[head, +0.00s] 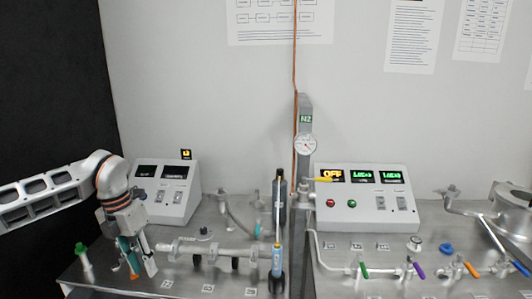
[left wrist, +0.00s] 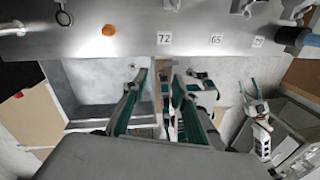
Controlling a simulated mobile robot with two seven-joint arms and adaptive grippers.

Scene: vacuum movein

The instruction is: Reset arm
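My left gripper (head: 141,275) is at the left of the head view, pointing down at the front left of the metal bench (head: 190,284). Its two teal-padded fingers stand apart with nothing between them. The left wrist view shows the same fingers (left wrist: 156,92) spread, with the bench edge beyond them. What looks like my right gripper (left wrist: 252,93) shows small at the right of the left wrist view. It is too small to tell whether it is open or shut. It is not in the head view.
A blue upright tool (head: 277,262) and a gauge (head: 305,145) stand mid-bench. Control boxes (head: 360,205) stand behind. Coloured valve handles (head: 419,270) line the right front.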

